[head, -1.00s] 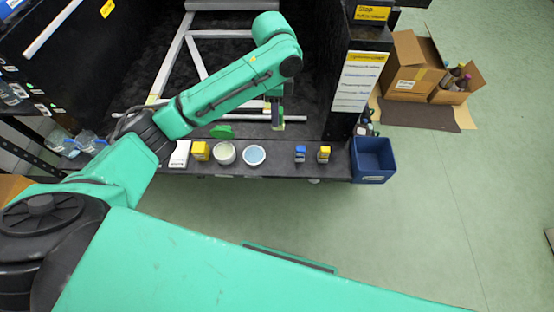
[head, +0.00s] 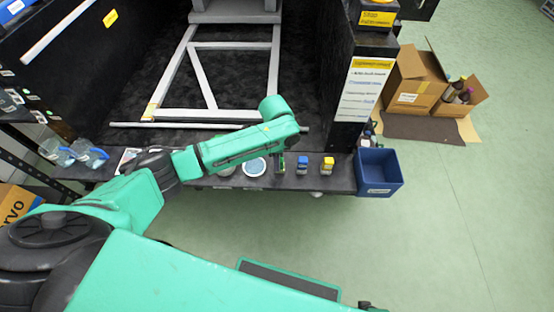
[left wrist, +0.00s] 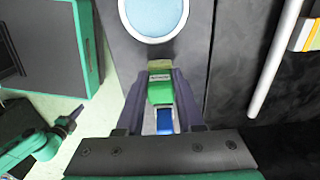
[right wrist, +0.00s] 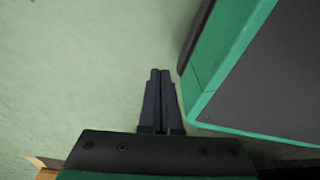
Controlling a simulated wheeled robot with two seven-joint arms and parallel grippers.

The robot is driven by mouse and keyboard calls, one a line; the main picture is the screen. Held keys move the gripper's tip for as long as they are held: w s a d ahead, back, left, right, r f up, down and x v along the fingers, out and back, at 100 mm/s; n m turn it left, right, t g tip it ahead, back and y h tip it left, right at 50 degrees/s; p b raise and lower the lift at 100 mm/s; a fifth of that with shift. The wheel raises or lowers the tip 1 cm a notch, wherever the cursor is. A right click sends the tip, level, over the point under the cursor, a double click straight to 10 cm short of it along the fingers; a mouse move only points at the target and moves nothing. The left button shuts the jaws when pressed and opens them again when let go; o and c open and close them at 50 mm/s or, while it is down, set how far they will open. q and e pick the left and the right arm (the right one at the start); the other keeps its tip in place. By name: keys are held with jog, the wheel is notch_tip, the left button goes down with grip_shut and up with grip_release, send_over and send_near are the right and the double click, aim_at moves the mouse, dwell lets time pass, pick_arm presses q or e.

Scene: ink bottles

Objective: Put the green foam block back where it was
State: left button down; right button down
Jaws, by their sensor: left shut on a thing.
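My left gripper (head: 281,163) is shut on the green foam block (left wrist: 160,91), a small block with a light label and an olive-yellow end. It is low at the dark shelf (head: 342,178), between a white dish with blue contents (head: 254,168) and a blue bottle (head: 302,164). In the left wrist view the dish (left wrist: 154,14) lies above the block and the blue bottle (left wrist: 165,122) shows between the fingers. I cannot tell whether the block touches the shelf. My right gripper (right wrist: 161,75) is shut and empty over the green floor.
A yellow bottle (head: 328,164) stands right of the blue one. A second dish is mostly hidden by my left arm. A blue bin (head: 379,172) is at the shelf's right end. A grey metal frame (head: 208,114) lies behind, with a rod in front of it.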

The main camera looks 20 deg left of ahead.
pick_arm(q)
jog(key=c, duration=0.5)
grip_release()
jog(key=shift+f, duration=0.1)
jog(key=shift+c, duration=0.2)
jog(key=shift+r, duration=0.35)
notch_tip(320, 180, up, 6)
jog(key=shift+r+p, duration=0.1)
jog(key=shift+p, duration=0.85)
notch_tip(320, 180, up, 5)
jog(key=shift+a+r+p, duration=0.1)
jog(key=shift+r+p, duration=0.1)
jog(key=shift+p, duration=0.2)
pick_arm(e)
jog(key=s, duration=0.2)
jog(key=s+r, duration=0.1)
jog(key=s, duration=0.1)
jog(key=shift+d, duration=0.35)
